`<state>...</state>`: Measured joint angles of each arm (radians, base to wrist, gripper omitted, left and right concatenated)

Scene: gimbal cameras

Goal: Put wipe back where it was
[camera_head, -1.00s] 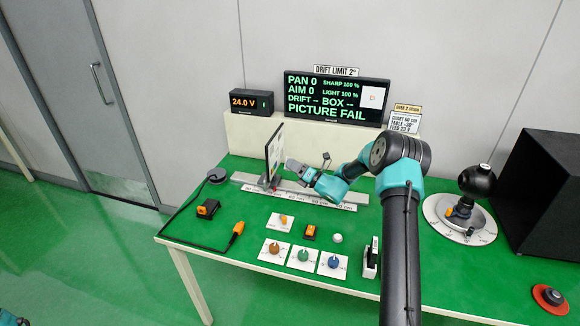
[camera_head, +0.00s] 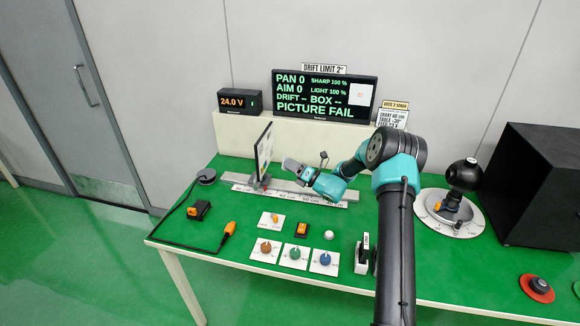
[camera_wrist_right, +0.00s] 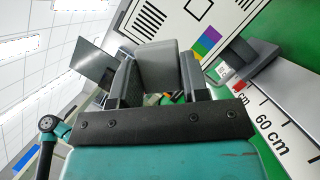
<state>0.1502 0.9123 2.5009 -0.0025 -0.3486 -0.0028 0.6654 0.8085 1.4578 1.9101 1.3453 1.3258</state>
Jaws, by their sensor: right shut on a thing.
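My right gripper (camera_head: 305,174) is over the rail (camera_head: 345,196), to the right of the upright test chart (camera_head: 264,148). It is shut on a grey flat pad, which looks like the wipe (camera_head: 290,165). In the right wrist view the grey wipe (camera_wrist_right: 158,64) is clamped between the two dark fingers. The patterned face of the chart (camera_wrist_right: 232,28) fills the upper right there, apart from the wipe. A white and black upright holder (camera_head: 362,256) with a small label stands at the front of the table. My left gripper is out of view.
The green table holds several knobs on white plates, such as the blue knob (camera_head: 325,259), and an orange switch (camera_head: 302,229). A black ball-shaped device (camera_head: 464,174) stands on a round dial beside a black box (camera_head: 535,185). The display (camera_head: 325,96) reads PICTURE FAIL.

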